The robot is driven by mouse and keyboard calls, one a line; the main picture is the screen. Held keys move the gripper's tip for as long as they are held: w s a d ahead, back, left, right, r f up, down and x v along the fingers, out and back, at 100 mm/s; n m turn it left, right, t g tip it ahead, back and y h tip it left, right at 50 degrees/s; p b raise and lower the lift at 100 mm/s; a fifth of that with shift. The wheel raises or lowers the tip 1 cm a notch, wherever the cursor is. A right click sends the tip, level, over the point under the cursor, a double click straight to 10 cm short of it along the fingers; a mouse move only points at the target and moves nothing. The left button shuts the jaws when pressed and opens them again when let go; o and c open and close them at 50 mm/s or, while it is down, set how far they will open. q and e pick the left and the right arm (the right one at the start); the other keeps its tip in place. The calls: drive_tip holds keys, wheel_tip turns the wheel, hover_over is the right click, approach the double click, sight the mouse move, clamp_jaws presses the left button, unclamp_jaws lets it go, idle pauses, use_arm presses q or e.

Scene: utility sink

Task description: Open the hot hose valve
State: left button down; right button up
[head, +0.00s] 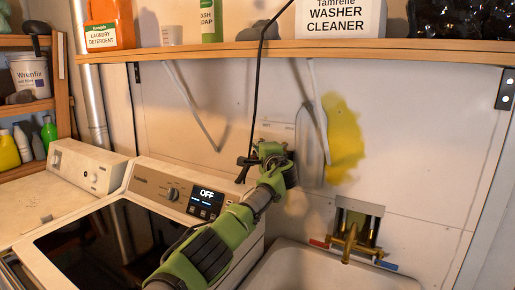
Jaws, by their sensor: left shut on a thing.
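My left gripper (262,158) reaches up from the bottom of the head view to a small pale plate (278,130) on the back wall. It is shut on what seems to be a valve handle at that plate. The gripper hides most of this valve, so its angle and any hot marking cannot be made out. A thin black hose or cord (258,75) hangs down to the gripper from above the shelf. My right gripper is not in view.
A washer with an "OFF" display (206,194) stands below left. A brass faucet (353,240) with red and blue handles is above the utility sink (300,268) at right. A wooden shelf (300,50) with bottles and boxes runs above.

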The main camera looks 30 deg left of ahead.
use_arm(q)
drive_tip(key=shift+f, duration=0.15)
drive_tip(key=c, duration=2.2)
unclamp_jaws()
drive_tip(key=shift+d, duration=0.1)
drive_tip(key=shift+v, duration=5.95)
